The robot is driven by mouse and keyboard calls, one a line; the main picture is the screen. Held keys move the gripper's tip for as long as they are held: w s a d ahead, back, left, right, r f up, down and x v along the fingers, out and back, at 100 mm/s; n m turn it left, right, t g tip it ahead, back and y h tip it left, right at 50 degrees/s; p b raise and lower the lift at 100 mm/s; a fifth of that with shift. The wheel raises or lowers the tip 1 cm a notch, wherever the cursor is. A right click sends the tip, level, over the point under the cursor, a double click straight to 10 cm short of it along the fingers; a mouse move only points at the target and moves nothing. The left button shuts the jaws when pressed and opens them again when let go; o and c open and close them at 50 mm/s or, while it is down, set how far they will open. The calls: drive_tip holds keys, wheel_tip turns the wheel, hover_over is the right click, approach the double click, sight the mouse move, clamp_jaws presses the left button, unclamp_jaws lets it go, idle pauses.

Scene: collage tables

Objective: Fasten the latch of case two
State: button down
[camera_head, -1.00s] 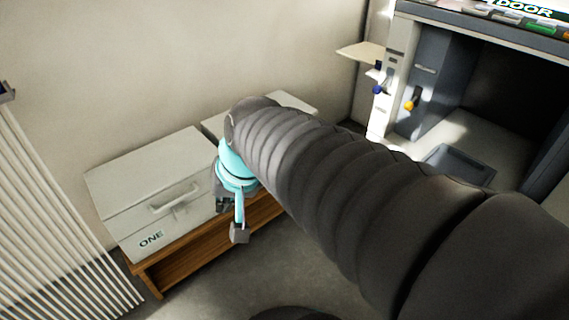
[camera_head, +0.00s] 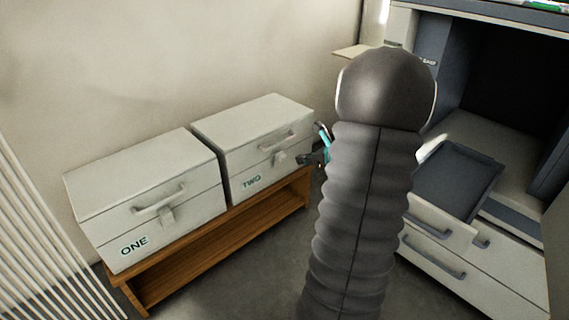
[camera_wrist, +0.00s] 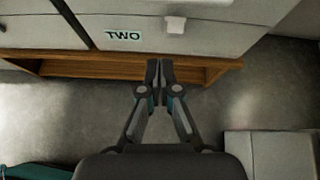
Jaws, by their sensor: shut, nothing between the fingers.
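Case two (camera_head: 237,160) is a pale box with its lid down, a handle (camera_head: 277,142) and a "TWO" label on its front. Its latch (camera_head: 279,158) is a small pale tab below the handle; I cannot tell whether it is fastened. In the wrist view the latch (camera_wrist: 176,24) is at the top, right of the label (camera_wrist: 123,34). My gripper (camera_head: 303,160) is just right of the latch in the head view, partly hidden by my arm. In the wrist view my gripper (camera_wrist: 160,66) is shut and empty, its fingertips apart from the latch.
Case one (camera_head: 125,220) stands left of case two on a low wooden bench (camera_head: 222,232). A cabinet with drawers (camera_head: 487,268) and a grey tray (camera_head: 457,180) is at the right. Open floor (camera_head: 245,285) lies before the bench.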

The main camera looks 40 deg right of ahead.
sight(280, 161)
drive_tip(key=w+d+f+m+b, duration=0.1)
drive_tip(key=w+f, duration=0.5)
drive_tip(key=w, duration=0.2)
drive_tip(key=shift+w+d, duration=0.15)
drive_tip(key=shift+d, duration=0.05)
idle(0.3)
